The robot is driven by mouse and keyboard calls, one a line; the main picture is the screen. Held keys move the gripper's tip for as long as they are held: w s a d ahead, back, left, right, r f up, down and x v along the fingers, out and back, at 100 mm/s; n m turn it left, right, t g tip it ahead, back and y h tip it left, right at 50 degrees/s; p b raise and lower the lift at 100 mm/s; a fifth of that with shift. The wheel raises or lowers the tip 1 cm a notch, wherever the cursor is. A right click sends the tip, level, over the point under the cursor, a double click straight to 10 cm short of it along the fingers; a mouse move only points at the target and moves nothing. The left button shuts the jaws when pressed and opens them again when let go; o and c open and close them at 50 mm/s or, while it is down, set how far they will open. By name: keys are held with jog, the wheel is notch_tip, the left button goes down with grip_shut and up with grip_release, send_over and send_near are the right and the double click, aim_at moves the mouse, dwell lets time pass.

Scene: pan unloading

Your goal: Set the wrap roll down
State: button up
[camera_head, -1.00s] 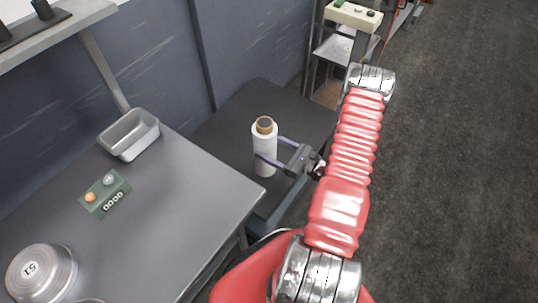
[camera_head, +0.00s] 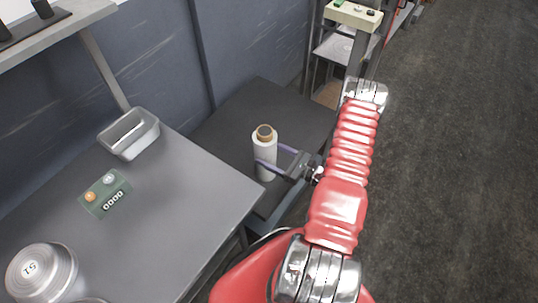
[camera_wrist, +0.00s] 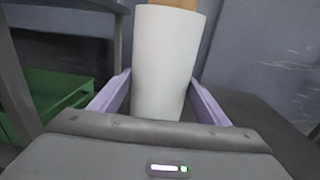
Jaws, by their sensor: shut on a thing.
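The wrap roll (camera_head: 264,146) is a white upright cylinder with a brown core at its top, over the dark lower table (camera_head: 225,133) in the head view. My gripper (camera_head: 266,168) is shut on it from the right, with one purple finger on each side. In the wrist view the roll (camera_wrist: 165,62) stands between the two fingers (camera_wrist: 160,100). Its lower end is hidden behind the gripper there. I cannot tell whether its base touches the table.
The dark table has free room behind the roll. A green bin (camera_wrist: 50,92) shows in the wrist view.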

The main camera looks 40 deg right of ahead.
dwell(0.3)
jog(key=o, duration=1.9)
jog(key=shift+c, duration=0.2)
jog(key=v, duration=1.2)
